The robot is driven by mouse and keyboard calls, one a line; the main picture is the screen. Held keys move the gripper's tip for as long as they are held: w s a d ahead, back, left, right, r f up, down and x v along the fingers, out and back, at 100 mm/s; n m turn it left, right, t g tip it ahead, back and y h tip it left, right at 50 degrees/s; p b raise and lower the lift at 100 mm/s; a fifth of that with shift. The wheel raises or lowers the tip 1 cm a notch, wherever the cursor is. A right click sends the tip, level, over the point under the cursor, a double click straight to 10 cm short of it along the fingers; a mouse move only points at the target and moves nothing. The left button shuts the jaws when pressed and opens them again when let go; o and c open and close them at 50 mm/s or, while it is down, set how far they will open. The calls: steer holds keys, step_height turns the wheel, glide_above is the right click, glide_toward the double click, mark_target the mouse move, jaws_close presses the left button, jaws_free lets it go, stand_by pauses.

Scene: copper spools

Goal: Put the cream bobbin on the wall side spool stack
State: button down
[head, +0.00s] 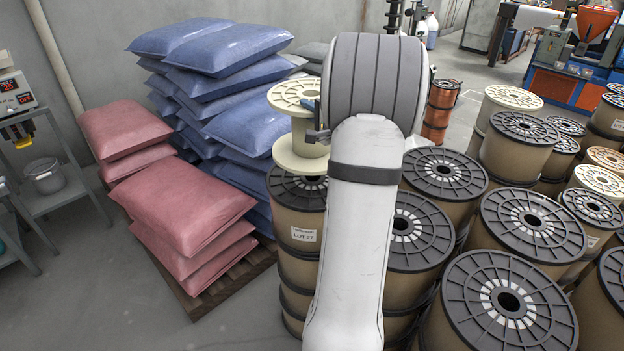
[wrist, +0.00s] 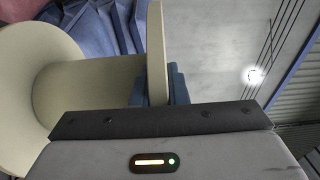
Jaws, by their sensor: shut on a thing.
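The cream bobbin (head: 296,98) shows in the head view just left of my arm. Its lower flange (head: 293,160) overlaps the top of a brown spool stack with a black rim (head: 298,192), labelled LOT 27; I cannot tell whether they touch. My gripper (head: 318,133) is at the bobbin's right side, partly hidden by my arm. In the wrist view the bobbin (wrist: 85,90) fills the left side. My gripper (wrist: 160,88) is shut on its flange (wrist: 156,50), with a blue finger on each side.
Blue sacks (head: 240,95) and red sacks (head: 180,205) are piled on a pallet to the left, close to the bobbin. More brown spools (head: 530,225) crowd the right. Clear floor (head: 110,290) lies at the front left. A shelf unit (head: 60,200) stands far left.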

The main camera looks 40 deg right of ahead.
mark_target(301, 136)
steer(key=f, duration=0.5)
steer(key=shift+s+d+f+p, duration=0.15)
steer(key=shift+d+f+p, duration=0.05)
steer(key=shift+d+p, duration=0.1)
steer(key=shift+f+p, duration=0.3)
steer(key=shift+f, duration=1.95)
steer(key=shift+a, duration=0.1)
steer(key=shift+f, duration=0.15)
steer(key=c, duration=1.4)
jaws_free()
steer(key=shift+c, duration=0.2)
